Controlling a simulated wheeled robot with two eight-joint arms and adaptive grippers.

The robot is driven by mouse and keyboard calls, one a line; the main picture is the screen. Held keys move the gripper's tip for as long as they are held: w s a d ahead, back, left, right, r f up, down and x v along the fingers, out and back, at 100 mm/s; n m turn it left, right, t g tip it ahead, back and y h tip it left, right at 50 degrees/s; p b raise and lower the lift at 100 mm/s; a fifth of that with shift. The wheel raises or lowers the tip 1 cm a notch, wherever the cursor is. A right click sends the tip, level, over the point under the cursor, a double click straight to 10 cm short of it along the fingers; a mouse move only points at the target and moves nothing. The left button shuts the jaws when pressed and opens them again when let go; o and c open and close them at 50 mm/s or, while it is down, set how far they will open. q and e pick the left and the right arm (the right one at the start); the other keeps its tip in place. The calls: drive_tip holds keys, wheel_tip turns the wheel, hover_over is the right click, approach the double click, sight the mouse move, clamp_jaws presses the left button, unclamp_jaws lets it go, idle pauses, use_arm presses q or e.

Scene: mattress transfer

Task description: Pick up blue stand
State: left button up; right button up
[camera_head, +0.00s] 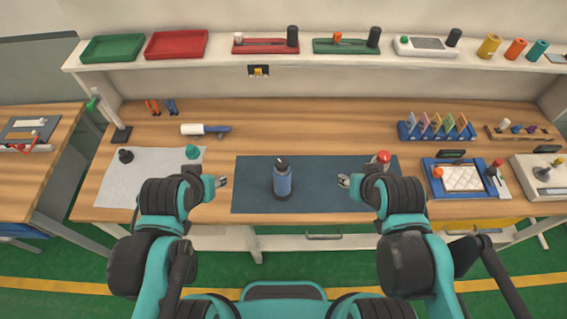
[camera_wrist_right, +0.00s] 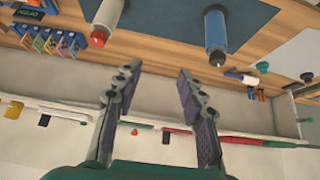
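A blue stand (camera_head: 437,130) holding several upright coloured pieces sits at the back right of the wooden table. It also shows, upside down, in the right wrist view (camera_wrist_right: 55,42) at the upper left. My right gripper (camera_head: 343,181) is over the front of the dark mat, left of and nearer than the stand, well apart from it. In the right wrist view its two fingers (camera_wrist_right: 157,75) are spread with nothing between them. My left gripper (camera_head: 222,181) is at the mat's left edge, small in view, with its fingertips seemingly apart and nothing held.
A blue bottle (camera_head: 283,181) stands on the dark mat (camera_head: 322,185) between my grippers. A red-capped bottle (camera_head: 381,158) is just beyond my right gripper. A blue tray (camera_head: 458,193) lies in front of the stand. A shelf (camera_head: 215,60) overhangs the back.

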use_arm(q)
wheel_tip(320, 180, up, 3)
drive_tip(key=shift+f+p, duration=0.15)
drive_tip(key=shift+p, duration=0.4)
use_arm(e)
wheel_tip(320, 180, up, 3)
drive_tip(key=shift+a+f, duration=0.1)
drive_tip(key=shift+f, duration=0.05)
drive_tip(key=shift+o, duration=0.4)
